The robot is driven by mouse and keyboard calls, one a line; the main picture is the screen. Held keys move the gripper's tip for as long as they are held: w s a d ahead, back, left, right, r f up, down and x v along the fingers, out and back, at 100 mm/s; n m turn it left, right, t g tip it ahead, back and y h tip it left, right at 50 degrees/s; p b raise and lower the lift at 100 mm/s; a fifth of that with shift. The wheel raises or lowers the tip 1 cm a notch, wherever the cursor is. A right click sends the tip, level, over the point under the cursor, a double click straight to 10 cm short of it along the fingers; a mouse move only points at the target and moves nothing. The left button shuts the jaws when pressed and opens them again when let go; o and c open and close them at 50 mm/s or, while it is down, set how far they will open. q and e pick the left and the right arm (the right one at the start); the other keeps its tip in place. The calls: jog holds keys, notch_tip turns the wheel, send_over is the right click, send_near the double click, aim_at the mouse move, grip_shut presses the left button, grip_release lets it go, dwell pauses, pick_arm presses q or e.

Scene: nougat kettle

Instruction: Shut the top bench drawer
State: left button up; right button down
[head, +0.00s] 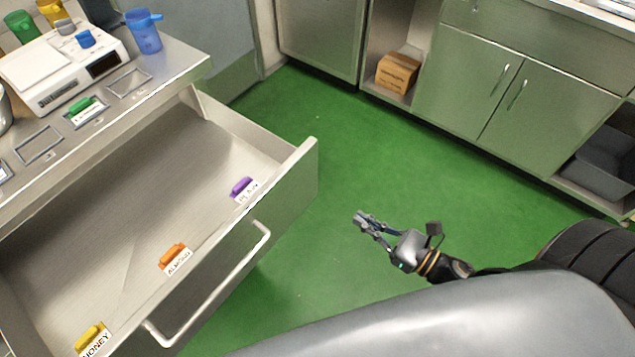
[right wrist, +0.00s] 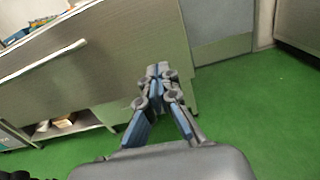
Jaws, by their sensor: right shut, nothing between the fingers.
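The top bench drawer (head: 150,190) is pulled far out from the bench at the left of the head view. Its front has a pale bar handle (head: 215,290). Inside lie a purple clip (head: 240,186), an orange clip (head: 172,255) and a yellow clip (head: 90,337), each with a label. My right gripper (head: 362,222) is right of the drawer front, apart from it, over the green floor; it is shut and empty. The right wrist view shows its fingertips (right wrist: 160,75) together before the metal drawer front, with the handle (right wrist: 42,62) at upper left. My left gripper is not in view.
The bench top (head: 150,75) holds a white scale (head: 65,65), a blue jug (head: 145,32) and a green clip (head: 82,105) by label frames. Cabinets (head: 480,90) and a cardboard box (head: 397,72) stand at the back. Green floor (head: 350,140) between is clear.

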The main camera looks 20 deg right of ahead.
jog(key=p, duration=0.3)
send_near(303, 184)
jog(key=x, duration=0.5)
jog(key=shift+w+r, duration=0.15)
jog(key=shift+w, duration=0.15)
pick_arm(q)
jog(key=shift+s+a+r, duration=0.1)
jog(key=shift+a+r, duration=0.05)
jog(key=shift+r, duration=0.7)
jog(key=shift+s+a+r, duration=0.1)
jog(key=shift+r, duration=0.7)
pick_arm(e)
jog(key=shift+w+a+n, duration=0.3)
jog(key=shift+w+a, duration=0.2)
jog(key=shift+w, duration=0.15)
